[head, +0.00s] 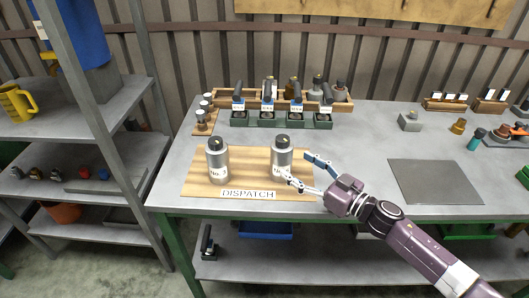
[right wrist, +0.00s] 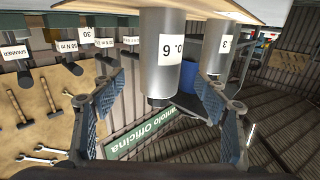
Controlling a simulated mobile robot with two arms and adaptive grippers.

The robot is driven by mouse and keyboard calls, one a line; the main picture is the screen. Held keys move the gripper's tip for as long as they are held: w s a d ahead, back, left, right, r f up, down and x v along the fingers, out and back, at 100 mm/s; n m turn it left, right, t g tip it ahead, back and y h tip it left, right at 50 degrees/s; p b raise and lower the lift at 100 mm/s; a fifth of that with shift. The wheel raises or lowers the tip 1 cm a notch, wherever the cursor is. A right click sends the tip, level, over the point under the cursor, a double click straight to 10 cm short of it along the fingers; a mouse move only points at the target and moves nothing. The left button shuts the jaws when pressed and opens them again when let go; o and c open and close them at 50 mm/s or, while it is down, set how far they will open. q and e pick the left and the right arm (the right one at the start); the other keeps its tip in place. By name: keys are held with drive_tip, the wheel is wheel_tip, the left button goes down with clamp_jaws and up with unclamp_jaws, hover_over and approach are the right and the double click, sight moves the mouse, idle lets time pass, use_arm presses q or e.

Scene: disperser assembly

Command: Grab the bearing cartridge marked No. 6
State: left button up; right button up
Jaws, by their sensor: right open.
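The bearing cartridge marked No. 6 (head: 283,155) is a grey metal cylinder with a dark top and a white label, standing upright on the right side of the wooden DISPATCH board (head: 250,162). In the right wrist view its label on the cylinder (right wrist: 163,70) reads "o. 6", inverted. My right gripper (head: 296,166) is open beside it, one finger overlapping its lower front and the other to its right. In the right wrist view the cartridge shows between the spread fingers (right wrist: 160,98). A similar cartridge (head: 218,160), marked 3 in the right wrist view (right wrist: 215,45), stands left. My left gripper is out of view.
A row of green holders (head: 282,121) with black-handled tools stands behind the board, with a wooden rack behind them. Small parts (head: 201,116) stand at the back left. A dark mat (head: 434,181) lies to the right. A metal shelf unit (head: 130,82) stands left of the table.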

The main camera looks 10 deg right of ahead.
sight(290, 159)
drive_tip(key=shift+d+r, duration=0.1)
drive_tip(key=shift+r, duration=0.1)
drive_tip(key=shift+p+x, duration=0.3)
drive_tip(key=shift+x, duration=0.9)
drive_tip(key=shift+r+x, duration=0.25)
drive_tip(key=shift+x, duration=2.2)
drive_tip(key=shift+s, duration=0.15)
drive_tip(key=c, duration=0.9)
clamp_jaws()
drive_tip(key=shift+r, duration=0.15)
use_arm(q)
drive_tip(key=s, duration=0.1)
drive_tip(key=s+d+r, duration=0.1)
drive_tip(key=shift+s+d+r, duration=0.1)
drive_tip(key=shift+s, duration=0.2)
